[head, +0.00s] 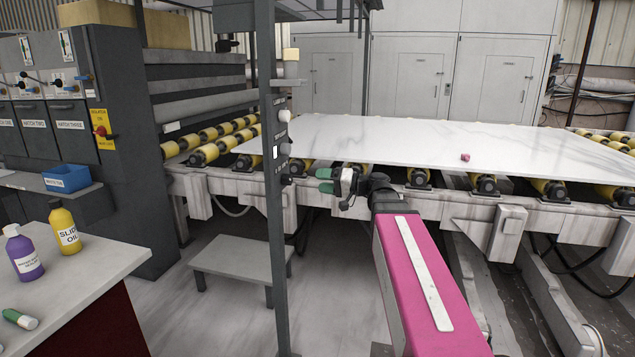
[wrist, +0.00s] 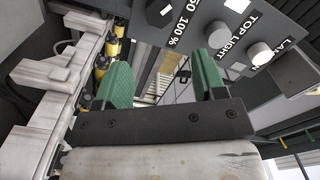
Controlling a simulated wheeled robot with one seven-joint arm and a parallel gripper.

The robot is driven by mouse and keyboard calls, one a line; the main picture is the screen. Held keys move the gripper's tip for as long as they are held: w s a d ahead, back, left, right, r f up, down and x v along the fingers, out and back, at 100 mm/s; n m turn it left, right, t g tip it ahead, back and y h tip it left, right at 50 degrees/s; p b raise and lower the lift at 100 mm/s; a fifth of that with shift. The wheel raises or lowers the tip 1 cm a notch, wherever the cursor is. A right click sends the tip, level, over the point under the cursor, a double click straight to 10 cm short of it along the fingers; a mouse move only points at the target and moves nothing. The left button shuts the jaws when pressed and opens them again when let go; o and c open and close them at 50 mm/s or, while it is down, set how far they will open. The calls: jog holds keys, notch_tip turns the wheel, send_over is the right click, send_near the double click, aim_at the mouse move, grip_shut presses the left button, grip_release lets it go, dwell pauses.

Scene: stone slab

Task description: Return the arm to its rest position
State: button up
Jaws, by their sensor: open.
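My gripper (head: 326,180) shows in the head view at the end of my pink arm, in front of the roller conveyor and just right of a dark upright post. In the wrist view my gripper (wrist: 162,82) has its two green fingers spread apart with nothing between them. A control panel (wrist: 235,45) with knobs and printed labels is close beyond the fingers in the wrist view. The panel's knobs (head: 285,116) also show on the post in the head view. I cannot tell the exact gap between the fingers and the panel.
A grey step (head: 240,262) stands below the post. At left, a table (head: 75,280) holds a purple bottle (head: 24,255) and a yellow bottle (head: 65,230).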

jog(key=s+f+m+g+h, duration=0.1)
jog(key=s+f+g+h, duration=0.2)
jog(key=f, duration=0.9)
jog(key=s+f+m+g+h, duration=0.1)
jog(key=s+f+h, duration=0.4)
jog(key=f, duration=0.6)
jog(key=s+d+f+g+h, duration=0.1)
jog(key=s+d+f+h, duration=0.3)
jog(key=f, duration=0.3)
jog(key=s+d+f+g+h, duration=0.1)
jog(key=s+d+f+h, duration=0.2)
jog(key=f, duration=0.4)
jog(key=shift+s+d+h, duration=0.35)
jog(key=shift+d+h, duration=0.45)
jog(key=shift+h, duration=0.2)
jog(key=shift+f, duration=0.1)
